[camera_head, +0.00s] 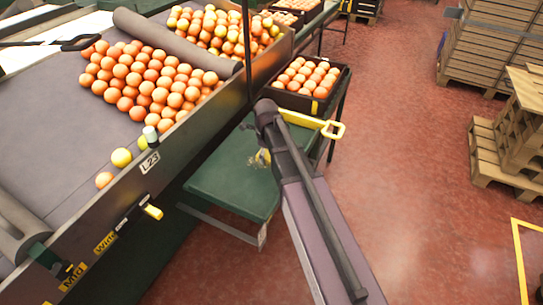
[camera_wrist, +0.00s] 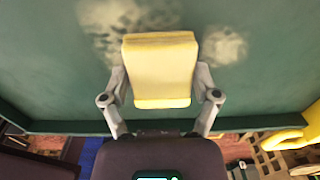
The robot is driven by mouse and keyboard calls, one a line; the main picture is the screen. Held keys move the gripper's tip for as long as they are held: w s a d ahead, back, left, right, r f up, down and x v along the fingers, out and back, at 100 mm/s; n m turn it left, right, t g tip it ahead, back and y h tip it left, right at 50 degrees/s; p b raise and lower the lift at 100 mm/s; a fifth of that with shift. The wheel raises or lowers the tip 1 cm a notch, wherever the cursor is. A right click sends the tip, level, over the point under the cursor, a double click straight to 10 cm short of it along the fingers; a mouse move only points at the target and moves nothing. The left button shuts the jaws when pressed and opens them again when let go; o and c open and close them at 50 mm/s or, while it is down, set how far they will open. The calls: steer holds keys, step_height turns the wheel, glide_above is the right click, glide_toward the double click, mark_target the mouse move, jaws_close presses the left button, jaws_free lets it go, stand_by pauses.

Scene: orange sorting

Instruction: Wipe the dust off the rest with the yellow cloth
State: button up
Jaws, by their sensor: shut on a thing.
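The yellow cloth (camera_wrist: 160,72) is a thick folded pad. My gripper (camera_wrist: 160,85) is shut on it, with one grey finger at each side, in the wrist view. The rest is a dark green flat surface (camera_wrist: 55,70) behind the cloth; it also shows in the head view (camera_head: 215,185) as a low green table beside the conveyor. Pale mottled dust (camera_wrist: 125,20) lies on it beyond the cloth, and a second dust patch (camera_wrist: 225,47) lies to the right. The cloth hides the surface under it; I cannot tell whether it touches. My arm partly covers the rest in the head view.
The conveyor (camera_head: 60,140) with many oranges (camera_head: 150,80) runs along the left. A dark crate of oranges (camera_head: 305,80) stands behind the rest. A yellow handle (camera_head: 335,129) juts out right of my arm. Pallets (camera_head: 500,150) stand at the right; red floor between is clear.

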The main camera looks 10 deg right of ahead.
mark_target(255, 160)
stand_by(0.4)
steer(key=shift+w+a+f, duration=0.1)
steer(key=shift+w+a, duration=0.4)
steer(key=shift+a, duration=0.25)
steer(key=shift+w+a, duration=0.5)
steer(key=shift+a, duration=0.2)
steer(key=shift+w+a, duration=1.1)
steer(key=shift+a, duration=0.3)
steer(key=shift+s, duration=0.1)
steer(key=shift+s+a, duration=0.65)
steer(key=shift+s, duration=0.2)
steer(key=shift+s+d, duration=0.1)
steer(key=shift+s+d, duration=0.45)
steer(key=shift+d, duration=0.25)
steer(key=shift+s+d, duration=0.4)
steer(key=shift+d, duration=0.25)
